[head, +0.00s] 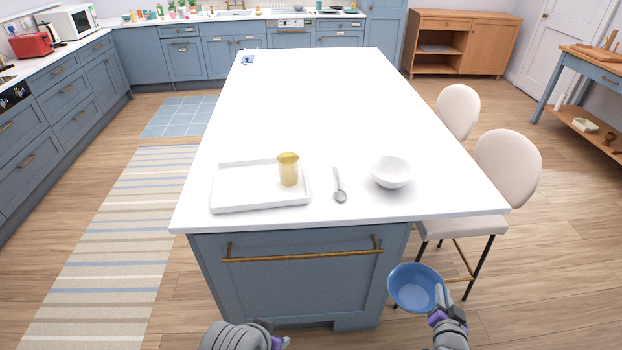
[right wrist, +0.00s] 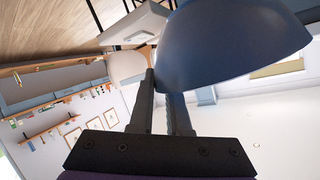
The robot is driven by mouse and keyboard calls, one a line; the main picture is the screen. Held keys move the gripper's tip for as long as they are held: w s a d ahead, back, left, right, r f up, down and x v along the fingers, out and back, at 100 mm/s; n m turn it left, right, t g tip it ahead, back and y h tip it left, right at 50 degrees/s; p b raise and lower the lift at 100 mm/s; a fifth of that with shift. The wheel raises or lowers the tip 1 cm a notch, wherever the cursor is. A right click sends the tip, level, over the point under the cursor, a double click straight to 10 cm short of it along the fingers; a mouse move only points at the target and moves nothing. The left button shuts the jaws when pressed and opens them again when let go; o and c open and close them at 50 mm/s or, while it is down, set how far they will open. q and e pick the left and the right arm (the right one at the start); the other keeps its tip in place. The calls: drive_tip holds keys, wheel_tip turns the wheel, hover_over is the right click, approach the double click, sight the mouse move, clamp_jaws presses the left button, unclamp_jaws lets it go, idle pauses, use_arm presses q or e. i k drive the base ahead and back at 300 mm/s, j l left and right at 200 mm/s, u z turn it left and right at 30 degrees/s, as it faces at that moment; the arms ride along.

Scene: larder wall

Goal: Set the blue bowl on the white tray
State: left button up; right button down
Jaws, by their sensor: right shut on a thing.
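The blue bowl (head: 414,288) is held by my right gripper (head: 440,298), in front of the island and below its top, near the right front corner. The right wrist view shows the bowl (right wrist: 225,45) large, with its wall between the two fingers of the gripper (right wrist: 165,85). The white tray (head: 232,194) lies on the left front part of the island top.
A white bowl (head: 391,172) and a spoon (head: 339,185) lie on the island top (head: 310,110) right of the tray. The island's front edge and brass handle (head: 303,256) face me. Pale chairs (head: 505,165) stand at the right side.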

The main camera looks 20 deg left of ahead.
sight(244, 185)
drive_tip(key=k+j+z, duration=0.1)
drive_tip(key=j, duration=0.35)
drive_tip(key=k+j, duration=0.1)
drive_tip(key=j, duration=0.35)
drive_tip(key=k+j+z, duration=0.15)
drive_tip(key=j, duration=0.3)
drive_tip(key=k+j, duration=0.1)
drive_tip(key=j, duration=0.3)
drive_tip(key=z, duration=0.05)
